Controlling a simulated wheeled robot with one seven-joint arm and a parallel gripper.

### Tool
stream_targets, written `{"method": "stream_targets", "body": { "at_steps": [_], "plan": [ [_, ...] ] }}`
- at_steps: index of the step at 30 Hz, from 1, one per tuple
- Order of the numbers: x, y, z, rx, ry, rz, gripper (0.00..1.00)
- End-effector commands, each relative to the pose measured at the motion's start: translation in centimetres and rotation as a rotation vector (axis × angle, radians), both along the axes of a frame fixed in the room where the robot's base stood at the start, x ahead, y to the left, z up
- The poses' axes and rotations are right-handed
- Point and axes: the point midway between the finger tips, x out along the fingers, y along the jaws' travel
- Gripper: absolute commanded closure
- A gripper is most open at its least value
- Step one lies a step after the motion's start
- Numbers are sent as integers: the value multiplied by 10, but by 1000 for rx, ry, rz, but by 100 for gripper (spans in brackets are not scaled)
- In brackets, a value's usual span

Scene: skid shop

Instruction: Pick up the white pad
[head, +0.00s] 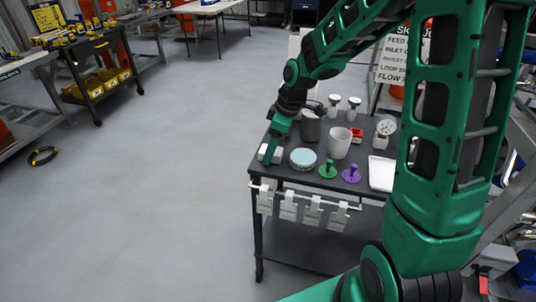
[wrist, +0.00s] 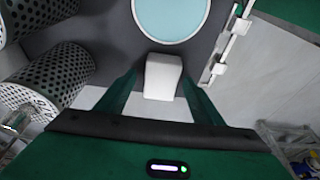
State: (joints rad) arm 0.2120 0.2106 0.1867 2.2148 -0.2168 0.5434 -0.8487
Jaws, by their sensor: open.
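The white pad (head: 270,154), a small block with rounded edges, lies at the left corner of the dark table top (head: 281,178). My gripper (head: 272,146) points down right at it and partly hides it in the head view. In the wrist view the white pad (wrist: 162,77) shows between the two green fingers of my gripper (wrist: 159,80), one on each side. The fingers are apart, and I cannot tell whether either touches the pad.
A round tin with a pale blue top (head: 303,158) stands close beside the pad. A white cup (head: 339,142), a dark perforated cup (head: 310,125), a green stamp (head: 328,170) and a purple stamp (head: 351,174) stand nearby. White tags (head: 288,207) hang from the front rail. Open floor lies left.

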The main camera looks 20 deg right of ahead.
Motion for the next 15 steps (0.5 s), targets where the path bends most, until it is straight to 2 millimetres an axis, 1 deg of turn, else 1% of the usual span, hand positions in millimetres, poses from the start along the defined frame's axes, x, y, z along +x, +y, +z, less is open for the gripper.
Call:
{"method": "stream_targets", "body": {
  "at_steps": [4, 5, 6, 8, 9, 10, 15],
  "plan": [
    [0, 0, 0, 0, 0, 0, 39],
    [0, 0, 0, -1, -1, 0, 44],
    [0, 0, 0, -1, -1, 0, 53],
    [0, 0, 0, -1, -1, 0, 68],
    [0, 0, 0, -1, -1, 0, 77],
    [0, 0, 0, -1, -1, 0, 83],
    [0, 0, 1, -1, -1, 0, 83]
  ]
}}
